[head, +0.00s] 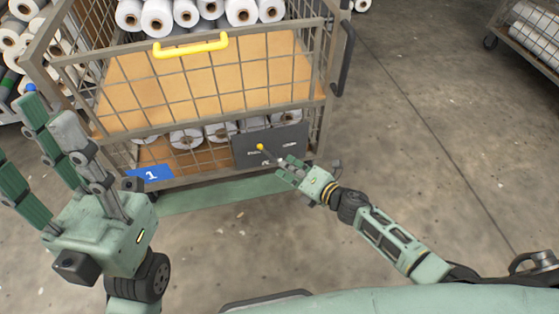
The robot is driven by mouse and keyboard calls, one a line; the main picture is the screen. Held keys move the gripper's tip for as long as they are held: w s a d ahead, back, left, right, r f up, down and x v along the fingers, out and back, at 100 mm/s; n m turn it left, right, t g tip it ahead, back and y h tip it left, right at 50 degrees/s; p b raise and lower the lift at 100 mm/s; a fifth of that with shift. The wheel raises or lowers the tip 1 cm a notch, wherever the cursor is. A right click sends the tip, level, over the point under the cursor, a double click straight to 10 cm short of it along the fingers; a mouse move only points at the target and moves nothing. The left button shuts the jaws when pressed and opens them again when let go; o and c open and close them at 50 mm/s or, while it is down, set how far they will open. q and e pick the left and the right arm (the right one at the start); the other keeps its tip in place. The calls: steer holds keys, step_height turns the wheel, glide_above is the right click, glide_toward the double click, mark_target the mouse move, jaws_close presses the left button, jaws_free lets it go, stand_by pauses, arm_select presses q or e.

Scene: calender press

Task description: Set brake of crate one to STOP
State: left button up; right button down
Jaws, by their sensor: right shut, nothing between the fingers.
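Crate one is a wire-mesh roll cage (323,80) with a blue plate (150,174) marked 1 at its lower front. A dark grey brake panel (292,137) sits at its lower right front. A short lever with a yellow knob (260,147) stands out from the panel, pointing up and left. The white lettering on the panel is too small to read. My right gripper (283,169) is shut and empty, close to the lever's lower right; I cannot tell whether they touch. My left gripper (45,130) is open and empty, raised at the left with fingers upward.
A yellow handle (190,44) crosses the cage front, and white rolls (186,13) lie in the cage. Another cage of rolls (532,38) stands at the upper right. The concrete floor (430,130) to the right is clear.

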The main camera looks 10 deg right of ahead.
steer(key=p+v, duration=0.1)
steer(key=v, duration=0.5)
steer(key=shift+s+r, duration=0.1)
stand_by(0.3)
